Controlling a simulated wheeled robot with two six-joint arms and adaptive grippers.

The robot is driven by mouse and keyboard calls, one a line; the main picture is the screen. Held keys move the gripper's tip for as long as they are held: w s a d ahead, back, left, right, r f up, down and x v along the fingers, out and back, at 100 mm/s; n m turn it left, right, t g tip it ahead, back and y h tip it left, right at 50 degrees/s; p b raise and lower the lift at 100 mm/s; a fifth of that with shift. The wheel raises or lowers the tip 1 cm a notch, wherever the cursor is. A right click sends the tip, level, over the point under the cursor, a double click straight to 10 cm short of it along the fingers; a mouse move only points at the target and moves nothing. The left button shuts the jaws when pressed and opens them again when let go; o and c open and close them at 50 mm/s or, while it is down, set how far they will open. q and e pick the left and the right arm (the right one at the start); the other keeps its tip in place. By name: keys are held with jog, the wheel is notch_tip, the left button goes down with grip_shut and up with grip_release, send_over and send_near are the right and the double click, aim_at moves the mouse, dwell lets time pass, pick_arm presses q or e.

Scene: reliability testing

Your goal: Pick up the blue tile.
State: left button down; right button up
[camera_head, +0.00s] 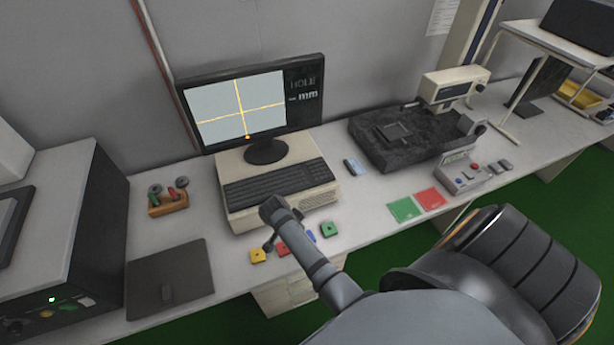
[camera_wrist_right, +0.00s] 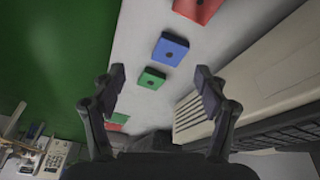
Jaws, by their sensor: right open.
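The blue tile (camera_wrist_right: 165,45) is a small square block with a dark spot in its middle. It lies on the white worktop between a red tile (camera_wrist_right: 192,9) and a green tile (camera_wrist_right: 148,82) in the right wrist view. In the head view my arm hides most of the blue tile (camera_head: 311,237). My right gripper (camera_wrist_right: 160,77) is open and empty, pointing down over the row of tiles. The blue tile shows above and between its fingertips in the wrist view, apart from them. The right gripper (camera_head: 272,244) is partly hidden in the head view. My left gripper is not in view.
A yellow tile (camera_head: 258,256) lies at the row's left end and a green tile (camera_head: 329,230) at its right. The beige computer with keyboard (camera_head: 277,184) stands close behind the row. The worktop's front edge is close in front. Flat green and red squares (camera_head: 404,210) lie further right.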

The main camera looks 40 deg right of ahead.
jog(key=w+a+r+m+h, duration=0.1)
jog(key=w+a+r+m, duration=0.1)
jog(key=w+m, duration=0.15)
jog(key=shift+m+g, duration=0.35)
jog(key=shift+g, duration=0.05)
jog(key=b+x, duration=0.2)
jog(key=x, duration=0.1)
jog(key=b+x, duration=0.2)
jog(key=shift+s+f, duration=0.25)
jog(key=shift+f, duration=0.1)
jog(key=b+x, duration=0.5)
jog(key=shift+s+d, duration=0.1)
jog(key=shift+d, duration=0.15)
jog(key=shift+r, duration=0.15)
jog(key=c, duration=1.2)
jog(key=shift+c, duration=0.2)
